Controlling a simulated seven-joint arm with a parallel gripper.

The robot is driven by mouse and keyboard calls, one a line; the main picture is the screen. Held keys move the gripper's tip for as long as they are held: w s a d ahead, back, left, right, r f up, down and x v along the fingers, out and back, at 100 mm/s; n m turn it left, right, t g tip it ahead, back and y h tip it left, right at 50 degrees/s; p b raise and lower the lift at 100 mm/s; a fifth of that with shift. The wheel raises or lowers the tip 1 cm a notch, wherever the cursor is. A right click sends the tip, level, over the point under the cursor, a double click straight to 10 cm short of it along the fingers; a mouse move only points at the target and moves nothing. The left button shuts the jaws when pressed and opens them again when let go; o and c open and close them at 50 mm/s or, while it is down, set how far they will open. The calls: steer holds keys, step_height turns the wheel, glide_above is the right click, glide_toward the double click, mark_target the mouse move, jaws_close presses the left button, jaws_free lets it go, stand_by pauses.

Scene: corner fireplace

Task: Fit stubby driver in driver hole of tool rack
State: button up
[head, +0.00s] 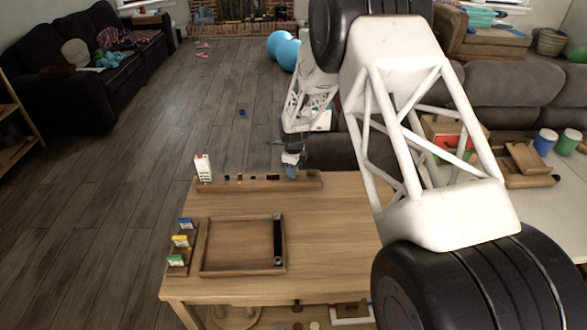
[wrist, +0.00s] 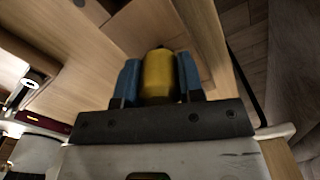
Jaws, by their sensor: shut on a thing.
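My gripper (head: 291,172) is over the right part of a long wooden bar with dark slots, which looks like the tool rack (head: 312,184), at the far edge of the table. In the wrist view, the blue fingers of my gripper (wrist: 159,72) are shut on a yellow rounded handle, which looks like the stubby driver (wrist: 158,78). The driver's tip is hidden below the handle. In the head view the fingers hide the driver. I cannot tell which hole lies under it or whether the tip is in one.
A white container (head: 203,168) stands at the rack's left end. A shallow wooden tray (head: 205,262) with a black bar (head: 278,240) lies nearer. Blue, yellow and green items (head: 181,241) stand on a strip at the left. The table's right part (head: 340,240) looks clear.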

steer(key=shift+f, duration=0.7)
stand_by(0.6)
steer(key=o, duration=0.9)
steer(key=shift+r, duration=0.1)
steer(key=shift+r, duration=3.8)
